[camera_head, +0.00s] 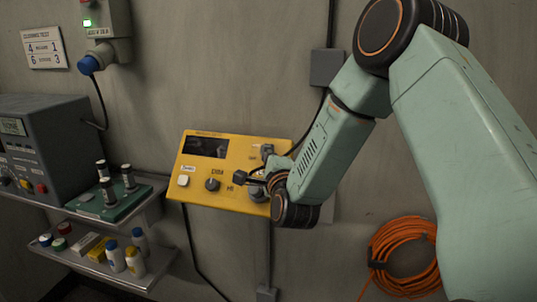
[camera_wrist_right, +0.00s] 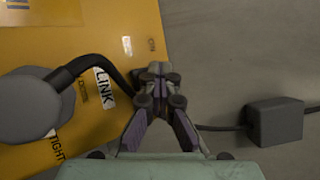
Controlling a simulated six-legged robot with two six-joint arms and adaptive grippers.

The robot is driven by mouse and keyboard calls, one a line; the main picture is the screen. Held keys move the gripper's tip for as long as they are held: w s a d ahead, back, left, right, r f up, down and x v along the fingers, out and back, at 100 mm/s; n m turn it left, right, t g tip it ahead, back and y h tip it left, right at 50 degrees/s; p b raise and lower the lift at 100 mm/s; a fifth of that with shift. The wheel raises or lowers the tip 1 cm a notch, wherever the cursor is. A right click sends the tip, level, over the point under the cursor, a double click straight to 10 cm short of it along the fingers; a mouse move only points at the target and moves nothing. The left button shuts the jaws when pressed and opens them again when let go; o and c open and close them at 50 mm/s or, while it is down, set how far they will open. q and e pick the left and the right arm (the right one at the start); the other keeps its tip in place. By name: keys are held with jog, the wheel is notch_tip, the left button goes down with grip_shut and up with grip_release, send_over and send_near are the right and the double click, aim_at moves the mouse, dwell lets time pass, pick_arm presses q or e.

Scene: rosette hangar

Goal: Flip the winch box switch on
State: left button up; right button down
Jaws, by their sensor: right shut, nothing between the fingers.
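The yellow winch box (camera_head: 220,191) is on the wall in the middle of the head view, with a dark display, a white button (camera_head: 183,180) and a dark knob (camera_head: 212,184). My left gripper is out of view.
A grey round fitting (camera_wrist_right: 30,108) with a black cable (camera_wrist_right: 108,66) is close to the gripper. A wall junction box (camera_head: 326,67) is above. An orange cable coil (camera_head: 403,256) hangs lower right. Shelves with bottles (camera_head: 134,260) and a grey instrument (camera_head: 45,140) stand left.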

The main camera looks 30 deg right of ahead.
jog(key=shift+s+a, duration=0.1)
dwell(0.7)
jog(key=shift+s+r, duration=0.1)
jog(key=s+a+r, duration=0.2)
jog(key=a+r, duration=0.1)
jog(key=shift+s+a+p, duration=0.15)
jog(key=shift+s+p, duration=0.15)
jog(key=shift+s, duration=0.05)
jog(key=shift+f, duration=0.1)
dwell(0.4)
dwell(0.4)
